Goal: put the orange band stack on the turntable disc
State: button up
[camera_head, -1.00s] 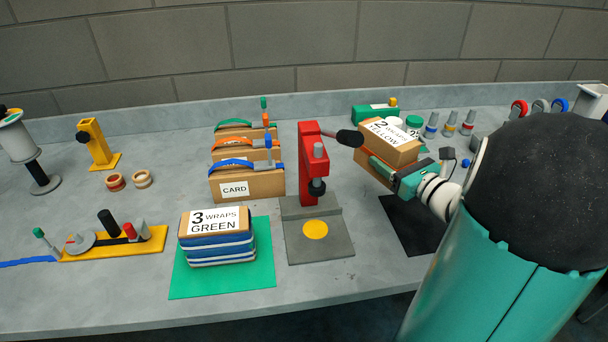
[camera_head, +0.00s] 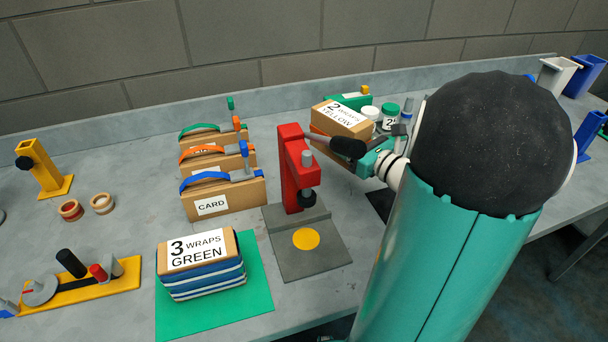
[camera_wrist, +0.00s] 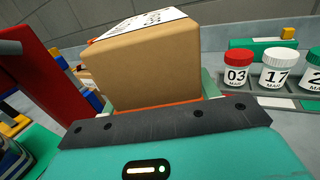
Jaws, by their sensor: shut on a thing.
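The orange band stack (camera_head: 335,124) is a brown carton labelled "2 WRAPS YELLOW" with orange at its lower part. It appears above the bench, behind and right of the red press. My gripper (camera_head: 356,157) is shut on it from the right front. In the wrist view the carton (camera_wrist: 150,65) fills the middle, with an orange strip low between the pale green fingers (camera_wrist: 158,108). A grey disc (camera_head: 40,291) lies on a yellow base at left, and a yellow disc (camera_head: 306,239) lies on the grey press plate; I cannot tell which is the turntable disc.
The red press (camera_head: 292,172) stands close left of the held stack. A "3 WRAPS GREEN" stack (camera_head: 203,262) sits on a green mat (camera_head: 253,295). Strapped cartons (camera_head: 225,200) stand behind it. Lidded jars (camera_wrist: 277,70) stand to the right in the wrist view.

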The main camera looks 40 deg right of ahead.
notch_tip(320, 180, down, 9)
jog(key=shift+s, duration=0.1)
dwell(0.3)
jog(key=shift+f, duration=0.25)
jog(key=o, duration=1.2)
jog(key=shift+o, duration=0.2)
